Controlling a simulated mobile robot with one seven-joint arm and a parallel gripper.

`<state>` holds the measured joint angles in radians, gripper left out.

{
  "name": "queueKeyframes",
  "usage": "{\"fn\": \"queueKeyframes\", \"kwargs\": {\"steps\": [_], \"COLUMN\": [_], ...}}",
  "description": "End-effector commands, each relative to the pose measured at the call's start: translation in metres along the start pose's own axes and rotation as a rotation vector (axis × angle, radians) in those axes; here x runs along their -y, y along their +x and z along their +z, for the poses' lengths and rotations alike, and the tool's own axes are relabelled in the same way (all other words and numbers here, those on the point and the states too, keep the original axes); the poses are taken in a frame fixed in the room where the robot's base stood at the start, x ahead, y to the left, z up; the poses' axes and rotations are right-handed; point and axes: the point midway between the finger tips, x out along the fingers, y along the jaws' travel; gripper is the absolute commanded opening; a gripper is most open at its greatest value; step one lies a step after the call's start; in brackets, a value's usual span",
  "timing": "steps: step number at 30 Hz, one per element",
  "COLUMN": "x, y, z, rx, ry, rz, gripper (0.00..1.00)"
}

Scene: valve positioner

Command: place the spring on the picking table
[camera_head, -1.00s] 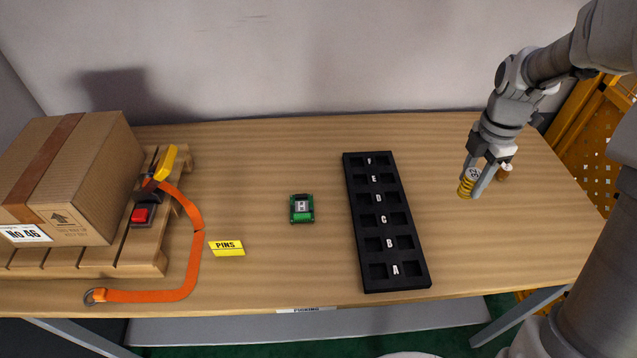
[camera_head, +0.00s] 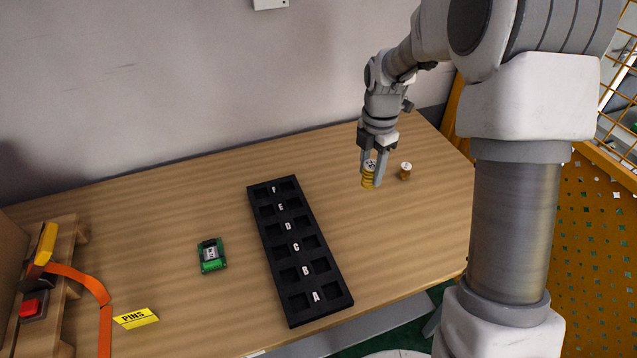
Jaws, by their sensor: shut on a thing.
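My gripper (camera_head: 373,176) is shut on a yellow coil spring (camera_head: 368,181), which has a pale, marked top. The gripper points down over the right part of the wooden picking table (camera_head: 400,235). The spring is upright between the fingers. I cannot tell whether its lower end touches the table or hangs just above it. A small brass-coloured part with a white top (camera_head: 405,171) stands on the table to the right of the spring, apart from it.
A black tray with lettered compartments (camera_head: 297,245) lies left of the gripper. A green circuit module (camera_head: 211,256) and a yellow PINS sign (camera_head: 136,318) lie further left. A pallet with an orange strap (camera_head: 82,278) is at the left edge.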

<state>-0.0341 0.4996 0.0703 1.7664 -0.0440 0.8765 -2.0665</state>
Motion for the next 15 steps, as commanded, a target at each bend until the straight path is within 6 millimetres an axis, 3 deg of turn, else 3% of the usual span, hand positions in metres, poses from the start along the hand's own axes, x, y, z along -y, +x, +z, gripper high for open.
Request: {"fn": "queueKeyframes", "kwargs": {"steps": [9,15], "x": [-0.066,-0.091], "y": [0.041,0.056], "z": [-0.014,-0.019], "rx": [-0.001,0.0], "ry": [-0.003,-0.002], "rz": [-0.001,-0.001], "gripper": [0.0,0.0]}}
